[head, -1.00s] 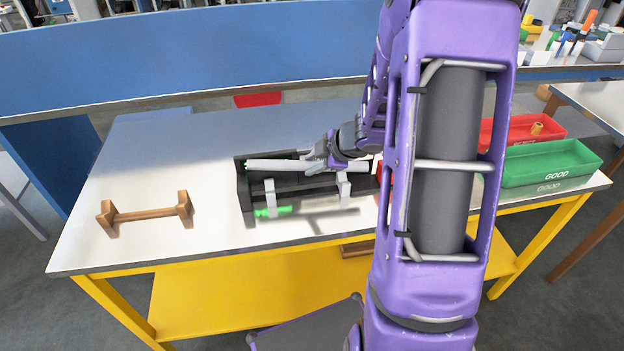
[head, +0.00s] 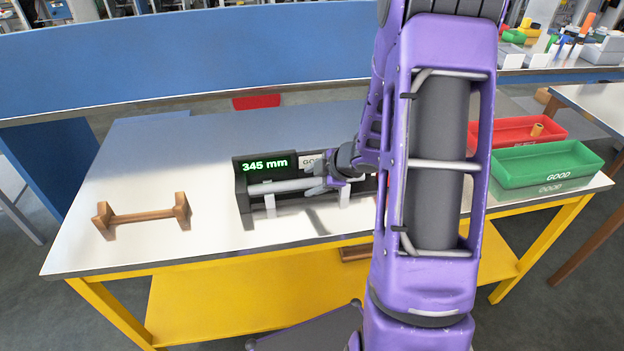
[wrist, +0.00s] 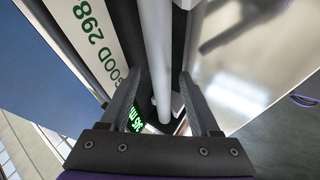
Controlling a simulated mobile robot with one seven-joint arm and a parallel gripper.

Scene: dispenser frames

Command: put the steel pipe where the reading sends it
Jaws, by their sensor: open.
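The steel pipe (head: 272,187) lies level along a black measuring gauge (head: 243,200), on its white supports (head: 270,206). The gauge's green display (head: 265,164) reads 345 mm. A white label (head: 310,160) beside it begins with GOOD; in the wrist view the label (wrist: 95,40) shows GOOD 298, the rest cut off. My gripper (head: 318,186) is at the pipe's right part. In the wrist view my gripper (wrist: 160,88) is open, one finger on each side of the pipe (wrist: 157,40). My arm hides the gauge's right end.
A green bin (head: 548,178) marked GOOD stands at the table's right. An empty wooden rack (head: 145,217) stands at the left.

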